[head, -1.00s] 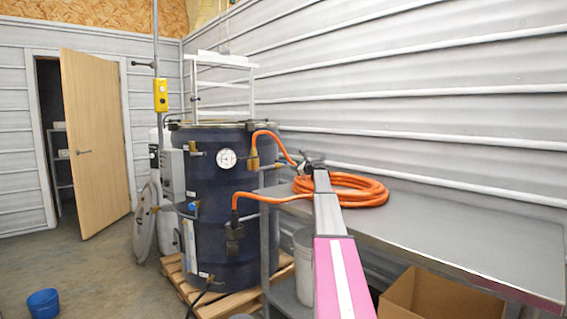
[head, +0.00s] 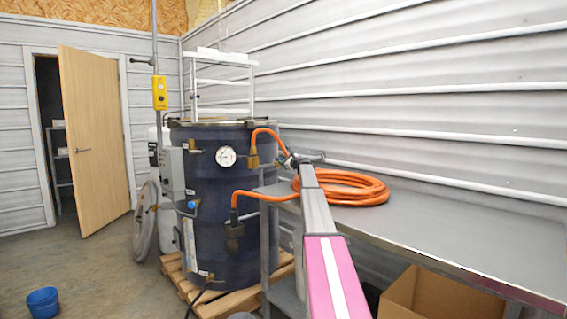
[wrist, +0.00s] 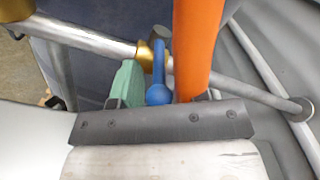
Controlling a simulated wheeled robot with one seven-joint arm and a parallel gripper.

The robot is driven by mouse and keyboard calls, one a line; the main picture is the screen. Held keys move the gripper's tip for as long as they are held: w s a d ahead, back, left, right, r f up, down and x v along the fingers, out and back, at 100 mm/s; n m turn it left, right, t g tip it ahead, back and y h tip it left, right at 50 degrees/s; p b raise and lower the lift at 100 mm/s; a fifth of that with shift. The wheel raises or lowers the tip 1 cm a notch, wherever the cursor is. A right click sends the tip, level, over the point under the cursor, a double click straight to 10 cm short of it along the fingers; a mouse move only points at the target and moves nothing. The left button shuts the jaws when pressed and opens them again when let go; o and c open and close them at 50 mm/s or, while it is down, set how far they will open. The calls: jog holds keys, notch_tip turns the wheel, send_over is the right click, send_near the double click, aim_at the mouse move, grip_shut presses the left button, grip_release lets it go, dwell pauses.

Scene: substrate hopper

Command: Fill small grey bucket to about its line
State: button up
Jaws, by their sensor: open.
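A grey rounded edge (head: 242,316) shows at the bottom of the head view; I cannot tell whether it is the small grey bucket, and no fill line shows. My gripper (head: 292,162) is open beside the dark blue tank (head: 217,215), at the orange hose. In the wrist view, a blue lever (wrist: 158,82) with a brass fitting (wrist: 151,52) is in front of my gripper (wrist: 158,98), roughly between its fingers. A green piece (wrist: 126,82) is left of the lever and the orange hose (wrist: 198,45) right of it. Contact cannot be told.
A steel table (head: 450,235) carries the coiled orange hose (head: 355,188). A cardboard box (head: 432,295) stands below it. The tank stands on a wooden pallet (head: 235,302). A blue bucket (head: 43,302) is on the open floor at left, near an open door (head: 95,140).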

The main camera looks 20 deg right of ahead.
jog(key=shift+w, duration=0.1)
jog(key=shift+a, duration=0.1)
grip_shut()
jog(key=shift+s+a+m+t+h, duration=0.1)
jog(key=shift+a+m+t+h, duration=0.25)
jog(key=shift+m+h, duration=0.55)
jog(key=shift+s+a+m+t+h, duration=0.1)
jog(key=shift+a+m+h, duration=0.35)
jog(key=shift+h, duration=0.85)
jog(key=shift+s+a+m+t+h, duration=0.1)
jog(key=shift+a+m+t+h, duration=0.2)
jog(key=shift+m+h, duration=0.65)
grip_release()
jog(key=s, duration=1)
jog(key=shift+s, duration=0.35)
